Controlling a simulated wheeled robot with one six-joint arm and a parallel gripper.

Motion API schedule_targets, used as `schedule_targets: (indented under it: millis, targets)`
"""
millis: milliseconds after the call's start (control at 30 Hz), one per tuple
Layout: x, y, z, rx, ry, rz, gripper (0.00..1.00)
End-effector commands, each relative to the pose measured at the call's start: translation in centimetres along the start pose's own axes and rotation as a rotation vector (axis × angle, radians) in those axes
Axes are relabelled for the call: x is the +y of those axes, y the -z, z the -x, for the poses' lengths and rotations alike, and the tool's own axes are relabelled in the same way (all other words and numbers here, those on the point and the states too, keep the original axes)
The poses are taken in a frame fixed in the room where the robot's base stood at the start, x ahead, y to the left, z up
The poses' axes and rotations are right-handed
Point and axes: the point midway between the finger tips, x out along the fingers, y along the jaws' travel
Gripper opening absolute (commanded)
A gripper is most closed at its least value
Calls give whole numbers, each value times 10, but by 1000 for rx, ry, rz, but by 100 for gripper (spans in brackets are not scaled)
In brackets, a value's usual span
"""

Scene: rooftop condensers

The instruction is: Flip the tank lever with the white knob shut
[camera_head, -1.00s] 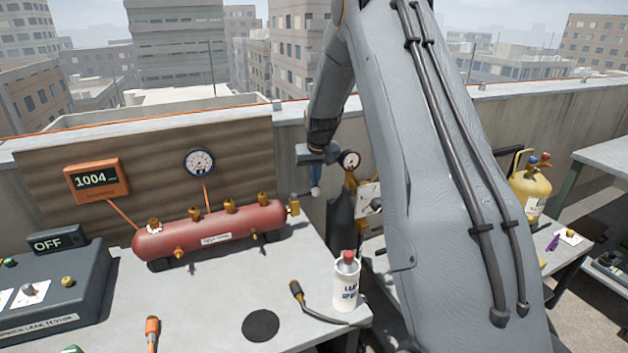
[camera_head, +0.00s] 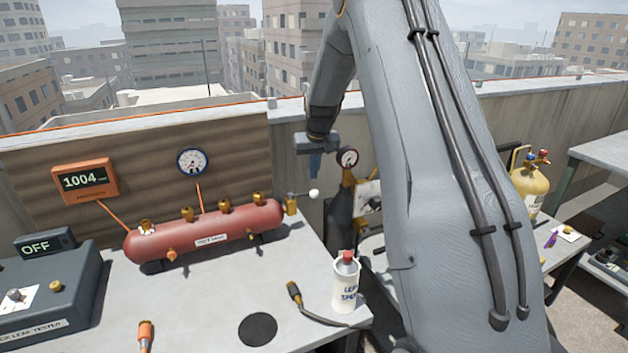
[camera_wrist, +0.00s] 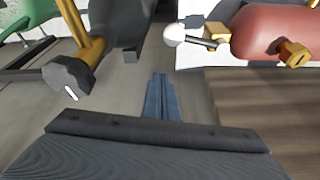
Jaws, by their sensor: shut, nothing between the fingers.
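The red tank (camera_head: 205,232) lies on its side on the grey bench. At its right end is a brass valve (camera_head: 291,206) whose lever ends in a white knob (camera_head: 314,194). The lever sticks out to the right, roughly in line with the tank. In the wrist view the white knob (camera_wrist: 174,35) and the tank (camera_wrist: 270,30) are at the upper right. My gripper (camera_head: 315,170) is shut and empty, a little above the knob in the head view and apart from it. Its blue fingers (camera_wrist: 160,95) point past the knob in the wrist view.
A dark cylinder with a gauge (camera_head: 347,159) stands just right of my gripper. A white spray bottle (camera_head: 346,285) and a hose end (camera_head: 296,294) are at the bench's front right. A wooden panel (camera_head: 130,165) and parapet stand behind the tank.

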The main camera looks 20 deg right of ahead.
Motion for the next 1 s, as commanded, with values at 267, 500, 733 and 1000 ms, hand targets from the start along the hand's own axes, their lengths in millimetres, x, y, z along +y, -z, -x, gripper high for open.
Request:
schedule_targets:
  millis: [267, 500, 733, 1000]
  targets:
    - [0, 2, 50, 6, -3, -5, 0]
    - [-3, 1, 79, 3, -2, -4, 0]
    - [-5, 1, 86, 2, -2, -3, 0]
    - [-6, -2, 86, 0, -1, -1, 0]
